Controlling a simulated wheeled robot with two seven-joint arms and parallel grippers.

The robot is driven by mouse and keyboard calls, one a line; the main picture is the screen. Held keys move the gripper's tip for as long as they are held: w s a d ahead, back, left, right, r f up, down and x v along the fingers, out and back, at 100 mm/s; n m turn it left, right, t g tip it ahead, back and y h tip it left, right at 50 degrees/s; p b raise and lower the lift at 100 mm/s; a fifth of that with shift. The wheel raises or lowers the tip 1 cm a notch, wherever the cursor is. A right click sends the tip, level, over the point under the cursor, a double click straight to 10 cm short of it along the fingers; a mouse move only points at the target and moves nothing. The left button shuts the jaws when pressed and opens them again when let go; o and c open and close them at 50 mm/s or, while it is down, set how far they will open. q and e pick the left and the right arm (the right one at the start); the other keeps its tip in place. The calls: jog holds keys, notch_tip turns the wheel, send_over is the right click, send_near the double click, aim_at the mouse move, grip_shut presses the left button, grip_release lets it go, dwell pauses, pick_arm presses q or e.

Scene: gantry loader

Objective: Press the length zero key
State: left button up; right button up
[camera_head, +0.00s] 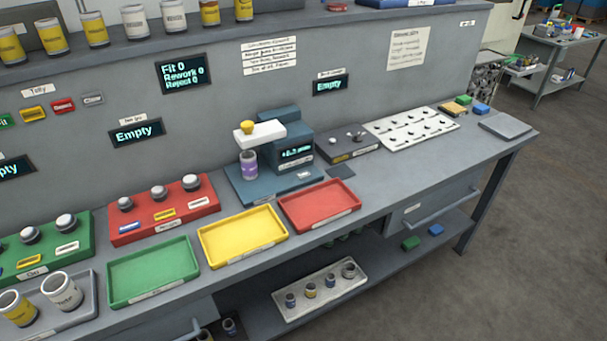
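A blue gauge (288,135) stands on the bench near the middle, with a lit display (297,152) on its front. Its white arm (259,133) carries a yellow knob (247,127) on top. A purple-banded cylinder (249,164) stands upright under the arm, on the gauge's blue base (255,188). A small pale key or label (304,175) lies on the base at right; its writing is too small to read, so I cannot tell whether it is the length zero key. Neither of my grippers is in view.
Empty green (154,272), yellow (242,236) and red (320,205) trays line the bench front. A dark box with small knobs (346,142) and a white perforated board (412,128) stand right of the gauge. A red rack (165,210) holds several capped parts at left.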

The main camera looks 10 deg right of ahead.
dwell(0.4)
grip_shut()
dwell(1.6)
